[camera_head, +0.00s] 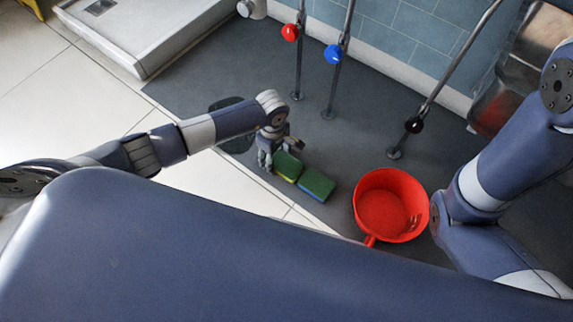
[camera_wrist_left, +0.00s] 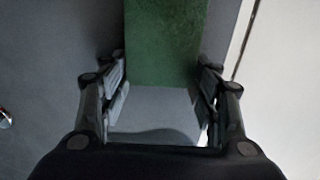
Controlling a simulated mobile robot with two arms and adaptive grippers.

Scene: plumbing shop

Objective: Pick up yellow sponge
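A sponge with a green top and a yellowish lower side (camera_head: 288,167) lies on the dark floor mat in the head view. A second sponge, green-topped with a bluish edge (camera_head: 316,185), lies close to its right. My left gripper (camera_head: 280,144) is at the left end of the first sponge, fingers spread. In the left wrist view a green sponge face (camera_wrist_left: 165,42) reaches in from the top between the two fingertips (camera_wrist_left: 164,75). The fingers are very near its sides; contact is not clear. My right arm shows at the right, but its gripper is not in view.
A red pan with a handle (camera_head: 382,206) stands right of the sponges. Pipes with a red valve (camera_head: 290,32) and a blue valve (camera_head: 333,54) rise behind, by the tiled wall. A white shower tray (camera_head: 150,30) is at the back left.

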